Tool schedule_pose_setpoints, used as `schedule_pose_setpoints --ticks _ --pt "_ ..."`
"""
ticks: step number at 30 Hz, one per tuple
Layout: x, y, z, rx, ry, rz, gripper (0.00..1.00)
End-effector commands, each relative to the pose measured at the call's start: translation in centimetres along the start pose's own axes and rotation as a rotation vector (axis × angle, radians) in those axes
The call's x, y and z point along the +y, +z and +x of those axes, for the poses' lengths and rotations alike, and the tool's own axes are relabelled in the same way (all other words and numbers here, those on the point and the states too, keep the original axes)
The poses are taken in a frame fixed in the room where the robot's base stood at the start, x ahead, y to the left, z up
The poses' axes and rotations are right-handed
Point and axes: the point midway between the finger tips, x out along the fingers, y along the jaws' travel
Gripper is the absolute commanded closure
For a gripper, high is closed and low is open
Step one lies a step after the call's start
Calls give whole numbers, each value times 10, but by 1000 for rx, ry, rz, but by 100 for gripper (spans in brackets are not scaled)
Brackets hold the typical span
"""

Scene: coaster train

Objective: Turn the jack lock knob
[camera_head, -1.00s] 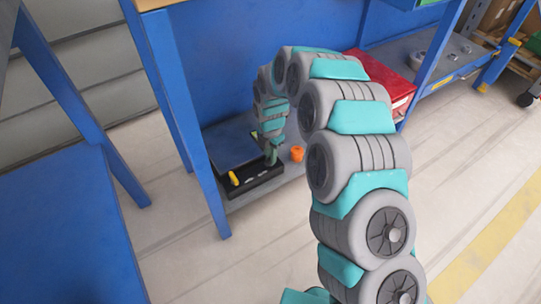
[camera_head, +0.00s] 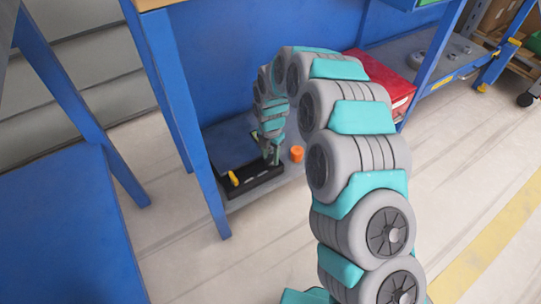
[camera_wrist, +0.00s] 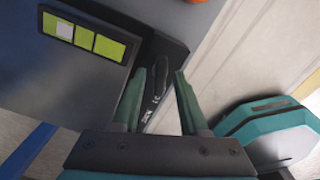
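My gripper (camera_wrist: 171,70) points down into a black tray-like part (camera_wrist: 172,47) in the wrist view. Its two green fingers stand apart, with a narrow dark piece bearing small pale marks (camera_wrist: 155,88) showing between them. I cannot tell whether that piece is the jack lock knob or whether the fingers touch it. In the head view my gripper (camera_head: 273,155) is at the right part of the black tray (camera_head: 262,188). A yellow piece (camera_head: 234,178) stands at the tray's left end. No part is clearly recognisable as the jack lock knob.
A dark flat box (camera_head: 229,144) lies behind the tray; yellow-green labels (camera_wrist: 84,38) show on it in the wrist view. An orange object (camera_head: 297,154) stands right of my gripper. A blue bench leg (camera_head: 200,165) rises left of the tray. A red box (camera_head: 385,72) is farther right.

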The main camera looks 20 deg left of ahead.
Motion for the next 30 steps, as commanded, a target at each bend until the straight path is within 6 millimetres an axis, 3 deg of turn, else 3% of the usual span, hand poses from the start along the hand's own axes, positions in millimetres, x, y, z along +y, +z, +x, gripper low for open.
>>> schedule_pose_setpoints --ticks 13,24,30 --pt "0 0 -9 0 1 0 52" --pt "1 0 -65 -2 3 0 52" --pt "0 0 -78 0 0 0 52"
